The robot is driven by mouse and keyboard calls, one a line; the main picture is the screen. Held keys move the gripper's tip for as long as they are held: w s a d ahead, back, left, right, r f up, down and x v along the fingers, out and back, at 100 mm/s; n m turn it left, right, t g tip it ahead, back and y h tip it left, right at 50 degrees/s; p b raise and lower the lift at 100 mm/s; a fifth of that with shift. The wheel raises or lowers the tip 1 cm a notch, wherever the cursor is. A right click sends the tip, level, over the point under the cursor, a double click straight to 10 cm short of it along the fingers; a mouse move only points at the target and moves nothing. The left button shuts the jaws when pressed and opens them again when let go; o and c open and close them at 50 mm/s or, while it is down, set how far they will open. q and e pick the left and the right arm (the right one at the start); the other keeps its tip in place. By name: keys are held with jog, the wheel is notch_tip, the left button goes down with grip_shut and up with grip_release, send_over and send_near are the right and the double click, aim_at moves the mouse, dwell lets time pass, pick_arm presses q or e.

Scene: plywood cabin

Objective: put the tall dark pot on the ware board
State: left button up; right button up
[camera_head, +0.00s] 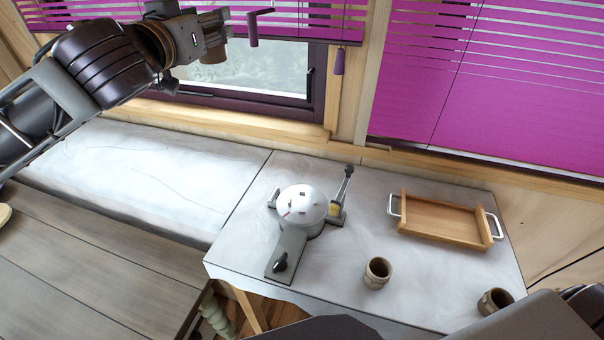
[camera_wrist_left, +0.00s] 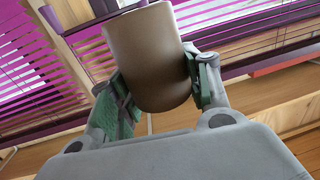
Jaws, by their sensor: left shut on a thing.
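My left gripper (camera_head: 213,36) is high at the upper left of the head view, in front of the window. It is shut on a dark brown pot (camera_head: 214,55), which shows small below the fingers there. In the left wrist view the pot (camera_wrist_left: 148,58) is a plain brown cylinder between the two green-padded fingers (camera_wrist_left: 160,88). The ware board appears to be the wooden tray-like board (camera_head: 440,237) with metal handles, at the right of the table. It is empty, and the held pot is far to its left and above. My right gripper is not in view.
Two small brown cups, one (camera_head: 377,273) in front of the board and one (camera_head: 494,301) at the table's lower right, stand on the pale table (camera_head: 345,290). A round metal device (camera_head: 302,207) with a lever is left of the board. Purple blinds (camera_head: 500,80) hang behind.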

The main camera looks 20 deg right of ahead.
pick_arm(q)
jog(key=s+d+f+m+g+h, duration=0.1)
jog(key=d+f+m+g+h, duration=0.15)
jog(key=d, duration=0.35)
jog(key=s+d+f+m+g+h, duration=0.1)
jog(key=d+f+m+g+h, duration=0.15)
jog(key=d, duration=0.35)
jog(key=s+d+f+m+g+h, duration=0.2)
jog(key=f+m+g, duration=0.1)
jog(key=f, duration=0.9)
jog(key=s+d+f+m+g+h, duration=0.2)
jog(key=f+g, duration=0.4)
jog(key=f, duration=0.6)
jog(key=shift+s+m+h, duration=0.4)
jog(key=shift+m, duration=0.4)
jog(key=shift+f, duration=2.5)
